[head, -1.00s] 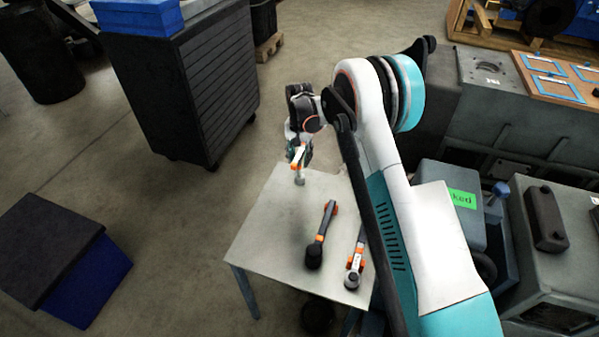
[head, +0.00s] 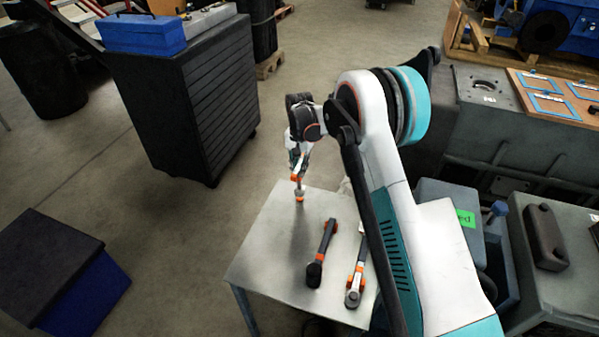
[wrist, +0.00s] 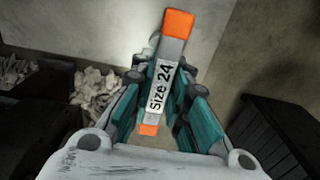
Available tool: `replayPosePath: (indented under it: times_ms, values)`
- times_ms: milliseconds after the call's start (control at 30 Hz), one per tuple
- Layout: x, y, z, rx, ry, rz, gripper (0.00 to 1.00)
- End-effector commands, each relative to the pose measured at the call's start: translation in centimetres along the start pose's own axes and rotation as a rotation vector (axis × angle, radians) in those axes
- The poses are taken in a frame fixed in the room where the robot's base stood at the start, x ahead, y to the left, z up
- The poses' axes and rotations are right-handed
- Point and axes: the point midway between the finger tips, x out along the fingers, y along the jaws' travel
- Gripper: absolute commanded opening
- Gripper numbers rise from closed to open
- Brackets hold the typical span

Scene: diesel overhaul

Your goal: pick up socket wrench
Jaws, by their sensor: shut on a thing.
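The socket wrench (wrist: 162,88) is a grey tool with orange ends and a white "Size 24" label. It is between the teal fingers of my gripper (wrist: 160,105) in the wrist view, which are shut on it. In the head view my gripper (head: 299,165) is over the far corner of the small grey table (head: 262,262).
Two black-and-orange tools lie on the table: one in the middle (head: 321,252), one at the right (head: 357,275), partly behind my arm. A dark cabinet (head: 190,95) stands beyond. A dark-lidded blue box (head: 75,295) stands at left. Grey machinery (head: 545,240) is at right.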

Motion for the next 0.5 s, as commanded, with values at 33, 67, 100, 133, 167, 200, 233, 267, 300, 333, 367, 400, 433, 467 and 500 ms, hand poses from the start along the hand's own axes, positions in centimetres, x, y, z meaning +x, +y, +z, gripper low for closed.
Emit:
replayPosePath:
  times_ms: [33, 67, 100, 133, 167, 200, 233, 267, 300, 333, 367, 400, 433, 467, 500]
  values:
    - [-1.4, 0.0, 0.0, 0.000, 0.000, 0.000, 0.00]
    - [-2.1, 0.0, 0.0, 0.000, 0.000, 0.000, 0.00]
    - [-3.1, 0.0, 0.0, 0.000, 0.000, 0.000, 0.00]
    - [-3.9, 0.0, 0.0, 0.000, 0.000, 0.000, 0.00]
    - [-4.6, 0.0, 0.0, 0.000, 0.000, 0.000, 0.00]
    - [-5.7, 0.0, 0.0, 0.000, 0.000, 0.000, 0.00]
    - [-6.5, 0.0, 0.0, 0.000, 0.000, 0.000, 0.00]
    - [-7.2, 0.0, 0.0, 0.000, 0.000, 0.000, 0.00]
    - [-8.2, 0.0, 0.0, 0.000, 0.000, 0.000, 0.00]
    - [-8.9, 0.0, 0.0, 0.000, 0.000, 0.000, 0.00]
    - [-9.6, 0.0, 0.0, 0.000, 0.000, 0.000, 0.00]
    - [-10.5, 0.0, 0.0, 0.000, 0.000, 0.000, 0.00]
    - [-11.1, 0.0, 0.0, 0.000, 0.000, 0.000, 0.00]
    - [-11.7, 0.0, 0.0, 0.000, 0.000, 0.000, 0.00]
    - [-12.4, 0.0, 0.0, 0.000, 0.000, 0.000, 0.00]
